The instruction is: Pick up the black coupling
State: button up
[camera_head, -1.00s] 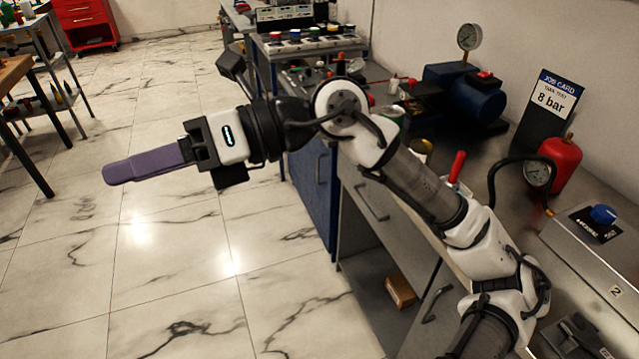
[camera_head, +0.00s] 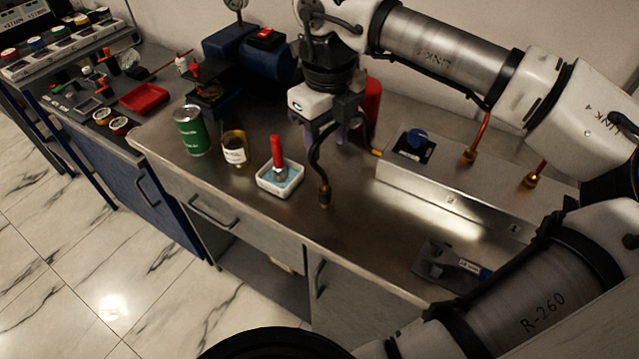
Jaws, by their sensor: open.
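A black hose (camera_head: 314,158) hangs down in front of my gripper. Its end fitting (camera_head: 325,196), dark with a brass-coloured tip, is close to the bench top. This fitting may be the black coupling; I cannot tell for sure at this size. My gripper (camera_head: 328,138) points down over the bench, above and behind the fitting, with its purple fingers partly hidden by the hose and its own body. It is open. I see nothing held, though the space between the fingers is not clear.
A white dish with a red-handled tool (camera_head: 277,155), a jar (camera_head: 234,147) and a green can (camera_head: 190,132) stand left of the fitting. A red cylinder (camera_head: 373,100) is behind my gripper. The bench front is mostly clear.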

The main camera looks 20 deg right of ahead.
aim_at(325, 184)
notch_tip(325, 184, down, 8)
jog(key=shift+s+a+r+p, duration=0.1)
jog(key=shift+r+p, duration=0.15)
jog(key=shift+p, duration=0.3)
jog(key=shift+s+a+f+p, duration=0.1)
jog(key=shift+f+p, duration=0.95)
jog(key=shift+f, duration=1.6)
grip_shut()
jog(key=shift+r, duration=0.15)
